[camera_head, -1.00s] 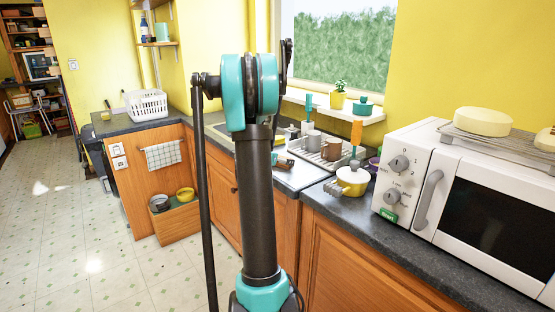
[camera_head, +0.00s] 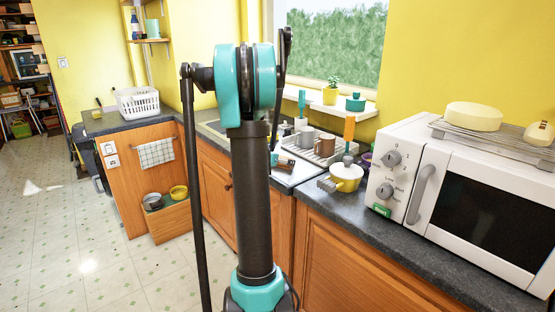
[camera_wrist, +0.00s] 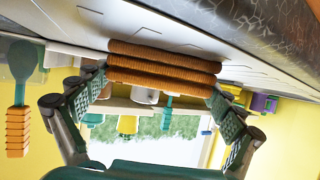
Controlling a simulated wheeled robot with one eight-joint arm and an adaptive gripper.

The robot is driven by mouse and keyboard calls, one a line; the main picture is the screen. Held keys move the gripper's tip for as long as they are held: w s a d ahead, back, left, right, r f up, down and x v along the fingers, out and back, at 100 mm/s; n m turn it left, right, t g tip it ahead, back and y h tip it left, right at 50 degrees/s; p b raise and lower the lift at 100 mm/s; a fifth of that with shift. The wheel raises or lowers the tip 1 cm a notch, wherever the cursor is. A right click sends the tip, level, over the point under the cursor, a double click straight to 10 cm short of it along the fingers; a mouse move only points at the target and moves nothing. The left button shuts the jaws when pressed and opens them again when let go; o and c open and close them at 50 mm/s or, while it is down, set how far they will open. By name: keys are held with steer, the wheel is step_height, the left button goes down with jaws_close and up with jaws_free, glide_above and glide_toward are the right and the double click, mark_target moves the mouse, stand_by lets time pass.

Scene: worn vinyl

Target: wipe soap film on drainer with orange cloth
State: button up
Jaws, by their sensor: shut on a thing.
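The orange cloth (camera_wrist: 160,66) is a folded, ribbed orange-brown bundle between the fingers of my gripper (camera_wrist: 160,92) in the wrist view. My gripper is shut on it. A pale, grooved surface, seemingly the drainer (camera_wrist: 70,20), lies close behind the cloth in the wrist view; I cannot tell whether they touch. In the head view the pale drainer (camera_head: 303,173) shows right of my arm, partly hidden by it. A bit of the cloth (camera_head: 287,163) shows there beside the arm. I cannot make out any soap film.
A rack (camera_head: 330,156) with a grey mug (camera_head: 306,135) and a brown mug (camera_head: 324,146) stands behind the drainer. A yellow pot (camera_head: 346,177) sits on its right, before the white microwave (camera_head: 400,165). A white basket (camera_head: 138,102) stands on the far left counter.

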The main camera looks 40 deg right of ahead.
mark_target(290, 172)
steer(key=shift+s, duration=0.75)
steer(key=shift+s+d, duration=0.2)
steer(key=shift+s, duration=2)
steer(key=shift+o, duration=0.2)
steer(key=shift+w, duration=0.1)
steer(key=shift+w+a, duration=0.15)
steer(key=shift+w, duration=2)
steer(key=shift+c, duration=0.2)
steer(key=shift+w, duration=0.1)
steer(key=shift+o, duration=0.2)
steer(key=shift+w+a, duration=0.2)
steer(key=shift+w, duration=1.9)
steer(key=shift+w, duration=0.1)
steer(key=shift+c, duration=0.2)
